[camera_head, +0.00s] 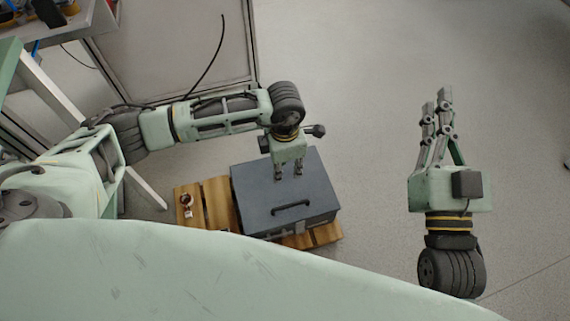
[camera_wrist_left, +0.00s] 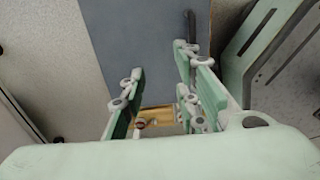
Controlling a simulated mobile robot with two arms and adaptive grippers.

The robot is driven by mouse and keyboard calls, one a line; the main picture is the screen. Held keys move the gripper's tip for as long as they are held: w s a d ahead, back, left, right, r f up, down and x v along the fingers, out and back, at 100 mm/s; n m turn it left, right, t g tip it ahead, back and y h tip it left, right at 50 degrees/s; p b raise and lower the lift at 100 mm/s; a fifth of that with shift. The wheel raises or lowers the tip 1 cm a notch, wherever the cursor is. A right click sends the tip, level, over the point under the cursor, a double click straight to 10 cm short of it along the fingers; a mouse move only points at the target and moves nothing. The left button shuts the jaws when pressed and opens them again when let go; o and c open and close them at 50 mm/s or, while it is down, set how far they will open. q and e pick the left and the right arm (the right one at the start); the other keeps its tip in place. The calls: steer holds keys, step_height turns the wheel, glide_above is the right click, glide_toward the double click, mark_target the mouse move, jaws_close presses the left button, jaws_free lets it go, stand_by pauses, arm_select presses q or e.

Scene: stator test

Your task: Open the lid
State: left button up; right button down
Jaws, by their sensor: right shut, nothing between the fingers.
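A dark grey box with a flat lid (camera_head: 262,192) stands on slatted wood, and the lid looks closed. A black bar handle (camera_head: 290,208) is on the lid, towards the bottom of the head view. My left gripper (camera_head: 288,174) hangs over the lid, apart from the handle. In the left wrist view its fingers (camera_wrist_left: 160,68) are spread with nothing between them, and the grey lid (camera_wrist_left: 140,35) lies beyond. The handle (camera_wrist_left: 191,27) shows beside the right finger. My right gripper (camera_head: 443,96) is shut and empty, away to the right of the box.
The wooden base (camera_head: 218,203) extends left of the box, with a small reddish-brown part (camera_head: 187,200) on it. That part also shows in the left wrist view (camera_wrist_left: 141,122). A metal frame and cabinet stand at upper left.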

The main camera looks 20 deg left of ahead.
arm_select(q)
steer(key=shift+c, duration=0.6)
jaws_close()
steer(key=c, duration=0.5)
jaws_free()
steer(key=shift+c, duration=0.2)
steer(key=o, duration=0.7)
steer(key=shift+c, duration=0.2)
step_height(320, 180, up, 12)
